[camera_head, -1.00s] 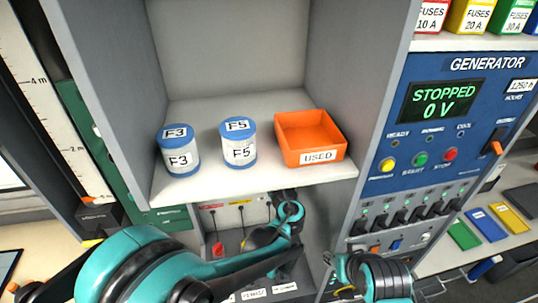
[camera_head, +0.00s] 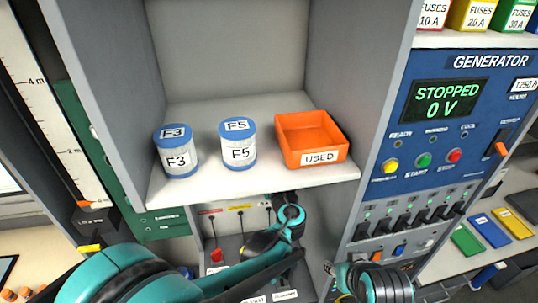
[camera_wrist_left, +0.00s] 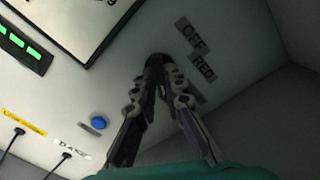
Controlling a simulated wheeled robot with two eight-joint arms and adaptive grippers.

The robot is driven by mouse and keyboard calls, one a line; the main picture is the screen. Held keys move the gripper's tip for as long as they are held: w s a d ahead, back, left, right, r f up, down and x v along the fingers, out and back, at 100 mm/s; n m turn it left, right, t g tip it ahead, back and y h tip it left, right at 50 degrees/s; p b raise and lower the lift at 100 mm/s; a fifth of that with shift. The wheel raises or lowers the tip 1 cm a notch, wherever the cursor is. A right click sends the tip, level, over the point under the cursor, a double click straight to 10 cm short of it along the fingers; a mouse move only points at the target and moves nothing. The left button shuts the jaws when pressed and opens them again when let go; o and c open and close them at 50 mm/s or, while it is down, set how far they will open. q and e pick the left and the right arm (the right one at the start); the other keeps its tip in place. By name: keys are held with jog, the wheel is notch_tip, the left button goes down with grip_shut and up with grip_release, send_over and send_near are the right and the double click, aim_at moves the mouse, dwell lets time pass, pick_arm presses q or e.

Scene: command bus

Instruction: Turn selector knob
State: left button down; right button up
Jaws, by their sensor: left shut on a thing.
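The selector knob (camera_wrist_left: 156,60) is a small dark knob on a pale panel in the left wrist view. Labels reading OFF (camera_wrist_left: 189,32) and RED (camera_wrist_left: 203,67) sit to its right; another label is partly covered by a finger. My left gripper (camera_wrist_left: 159,66) has its fingertips closed together on the knob, which they largely hide, so its pointing direction cannot be told. In the head view my left arm reaches under the shelf, and its fingers are hidden there. Part of my right arm shows at the bottom; its fingers cannot be seen.
A blue button (camera_wrist_left: 98,122) and a framed display (camera_wrist_left: 85,20) are on the same panel. Above the left arm, a shelf (camera_head: 255,184) holds two blue-lidded jars and an orange USED tray (camera_head: 287,150). The generator panel (camera_head: 475,75) stands at the right.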

pick_arm(q)
jog(key=shift+f, duration=0.1)
jog(key=c, duration=1.6)
grip_release()
jog(key=shift+s, duration=0.1)
jog(key=s+d, duration=0.2)
jog(key=s, duration=0.9)
jog(key=shift+s+d, duration=0.2)
jog(key=shift+s, duration=0.2)
